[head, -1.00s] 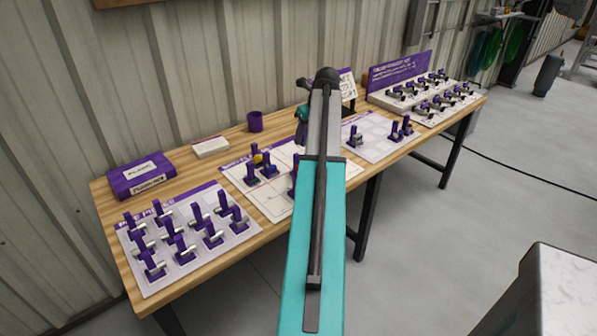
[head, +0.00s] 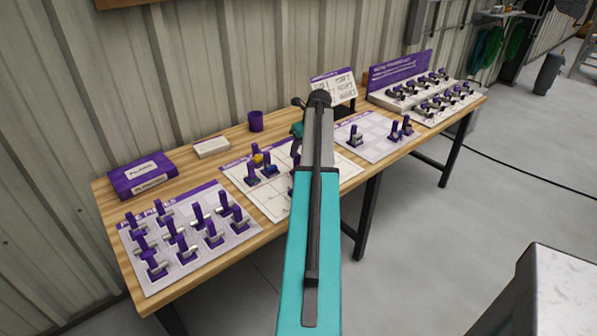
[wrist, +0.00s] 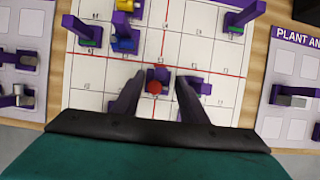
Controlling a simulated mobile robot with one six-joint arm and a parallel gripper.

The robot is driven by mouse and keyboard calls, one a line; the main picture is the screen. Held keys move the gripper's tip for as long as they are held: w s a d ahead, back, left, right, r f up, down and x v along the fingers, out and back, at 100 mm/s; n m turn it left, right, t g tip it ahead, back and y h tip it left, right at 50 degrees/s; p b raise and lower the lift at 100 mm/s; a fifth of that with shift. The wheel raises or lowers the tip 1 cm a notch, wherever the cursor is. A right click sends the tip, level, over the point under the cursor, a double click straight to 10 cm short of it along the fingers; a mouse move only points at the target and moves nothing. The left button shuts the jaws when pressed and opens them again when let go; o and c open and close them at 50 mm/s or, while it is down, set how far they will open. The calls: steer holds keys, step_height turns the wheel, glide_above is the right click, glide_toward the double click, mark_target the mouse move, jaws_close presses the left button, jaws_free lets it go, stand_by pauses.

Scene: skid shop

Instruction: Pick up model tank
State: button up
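The grid board (wrist: 140,68) fills the middle of the wrist view and holds several small purple-based models. One model with a round red top (wrist: 154,87) stands between the fingers of my gripper (wrist: 158,82). The gripper is open, one finger on each side, and contact cannot be made out. No label names the model tank, so I cannot tell for sure which model it is. A yellow-topped model (wrist: 124,39) stands farther up the board, and a purple model (wrist: 192,86) is just right of the right finger. In the head view my arm hides part of the board (head: 267,202).
The wooden table (head: 215,262) also bears a left board (head: 200,265) with several models, a right board (head: 367,150), a purple box (head: 142,178), a purple cup (head: 256,121) and a stepped display rack (head: 405,100). A corrugated wall stands behind.

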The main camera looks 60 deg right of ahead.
mark_target(298, 155)
steer(key=shift+p+x, duration=0.95)
steer(key=shift+x, duration=1.65)
steer(key=shift+s, duration=0.15)
steer(key=shift+c, duration=0.3)
jaws_close()
